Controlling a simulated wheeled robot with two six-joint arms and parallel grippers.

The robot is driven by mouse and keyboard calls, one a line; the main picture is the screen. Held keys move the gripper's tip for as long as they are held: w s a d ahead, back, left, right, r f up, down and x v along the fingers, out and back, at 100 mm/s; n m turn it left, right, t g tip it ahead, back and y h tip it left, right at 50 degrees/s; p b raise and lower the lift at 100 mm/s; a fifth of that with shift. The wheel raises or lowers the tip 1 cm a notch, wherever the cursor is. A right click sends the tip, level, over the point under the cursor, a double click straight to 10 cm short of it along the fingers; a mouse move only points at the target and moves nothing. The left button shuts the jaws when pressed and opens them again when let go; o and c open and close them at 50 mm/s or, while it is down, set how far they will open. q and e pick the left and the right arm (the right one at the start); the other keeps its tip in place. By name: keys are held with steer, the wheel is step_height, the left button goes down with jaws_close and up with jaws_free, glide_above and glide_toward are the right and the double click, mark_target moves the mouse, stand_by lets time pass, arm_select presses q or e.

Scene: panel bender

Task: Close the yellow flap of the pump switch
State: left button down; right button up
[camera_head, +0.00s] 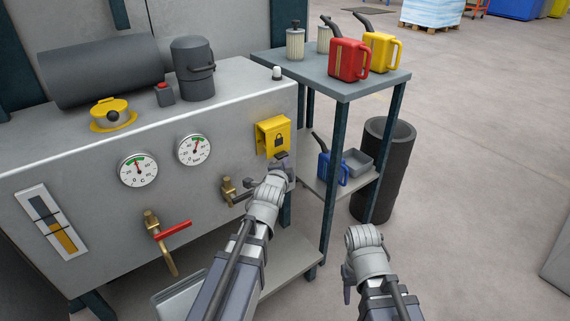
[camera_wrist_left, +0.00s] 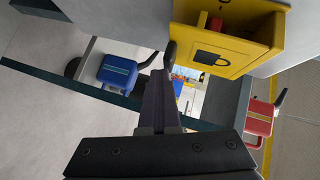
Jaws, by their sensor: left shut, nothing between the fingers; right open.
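The yellow pump switch box (camera_head: 262,134) is on the right end of the grey machine's front. Its yellow flap (camera_head: 277,138), marked with a black padlock, stands tilted out from the box. In the left wrist view the flap (camera_wrist_left: 212,56) leaves a gap, and a red switch part (camera_wrist_left: 216,22) shows inside the box. My left gripper (camera_head: 283,158) is shut and empty, just below the flap; in the left wrist view its fingertips (camera_wrist_left: 170,52) are beside the flap's left edge. I cannot tell whether they touch. My right gripper (camera_head: 364,240) is open and away from the machine; its fingers are hardly visible.
A brass valve (camera_head: 230,190) sits left of my left gripper, and a red-handled valve (camera_head: 172,231) further left. A shelf table (camera_head: 375,84) with red and yellow cans stands to the right. A dark bin (camera_head: 384,165) is behind it. Open floor lies at the right.

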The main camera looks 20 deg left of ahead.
step_height(320, 180, up, 10)
steer(key=p, duration=1)
steer(key=shift+a, duration=0.15)
